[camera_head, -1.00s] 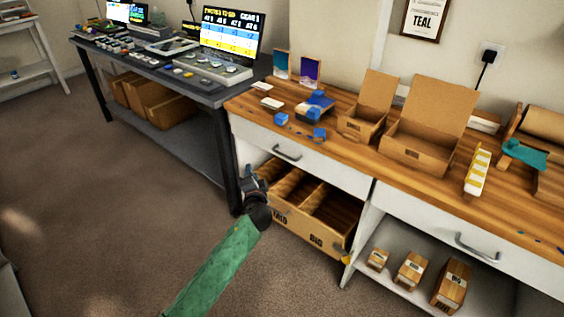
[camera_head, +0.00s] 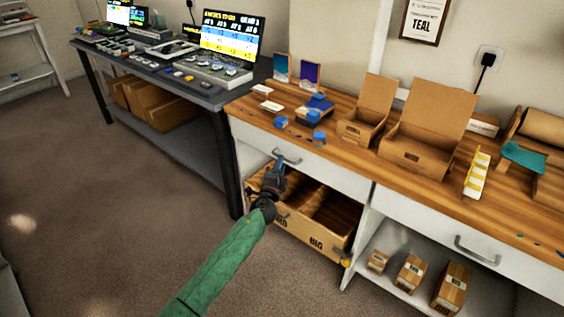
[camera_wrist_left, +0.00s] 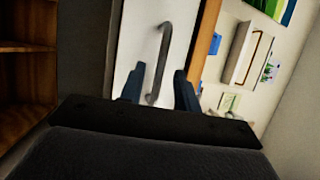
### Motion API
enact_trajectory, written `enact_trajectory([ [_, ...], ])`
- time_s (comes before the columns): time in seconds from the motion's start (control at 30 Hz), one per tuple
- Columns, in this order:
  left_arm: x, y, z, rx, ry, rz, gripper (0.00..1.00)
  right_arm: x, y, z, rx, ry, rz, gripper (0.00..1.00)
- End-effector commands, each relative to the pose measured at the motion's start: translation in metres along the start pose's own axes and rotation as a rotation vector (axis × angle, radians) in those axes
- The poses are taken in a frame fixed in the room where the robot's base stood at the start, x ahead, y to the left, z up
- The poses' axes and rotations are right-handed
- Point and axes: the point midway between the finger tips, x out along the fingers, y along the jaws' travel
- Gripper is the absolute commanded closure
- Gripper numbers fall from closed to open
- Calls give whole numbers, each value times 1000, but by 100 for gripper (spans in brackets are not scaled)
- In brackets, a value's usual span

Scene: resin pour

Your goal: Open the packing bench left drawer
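The packing bench's left drawer (camera_head: 335,174) has a white front and looks shut beneath the wooden top. Its grey bar handle (camera_head: 289,157) is partly covered by my gripper in the head view. My left gripper (camera_head: 279,166) is at the handle, its green-sleeved arm coming up from below. In the left wrist view, the blue fingers (camera_wrist_left: 160,88) are apart, and the handle (camera_wrist_left: 163,60) appears between them against the white front (camera_wrist_left: 135,45). I see no finger clearly touching the bar. My right gripper is not in view.
A wooden divided bin (camera_head: 310,235) sits in the open space under the drawer. Open cardboard boxes (camera_head: 415,150) and small blue pieces (camera_head: 319,137) stand on the benchtop (camera_head: 355,160). A dark table (camera_head: 205,95) adjoins at left. Floor (camera_head: 110,220) at left is clear.

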Motion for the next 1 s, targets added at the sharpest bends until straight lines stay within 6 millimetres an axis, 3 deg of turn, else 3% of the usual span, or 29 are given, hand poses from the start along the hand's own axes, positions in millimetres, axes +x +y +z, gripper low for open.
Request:
enact_trajectory([
  [0.2, 19, 0, 0, 1, 0, 0, 68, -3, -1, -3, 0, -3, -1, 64],
  [0.53, 22, 0, 0, 0, 0, 0, 68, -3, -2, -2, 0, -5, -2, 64],
  [0.57, 22, 0, 0, 0, 0, 0, 70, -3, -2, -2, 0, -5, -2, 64],
  [0.7, 22, 0, 0, 0, 0, 0, 97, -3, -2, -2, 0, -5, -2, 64],
  [0.73, 22, 0, 0, 0, 0, 0, 100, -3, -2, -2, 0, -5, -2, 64],
  [1.0, 20, 0, 1, 0, 0, 1, 100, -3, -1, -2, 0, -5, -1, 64],
])
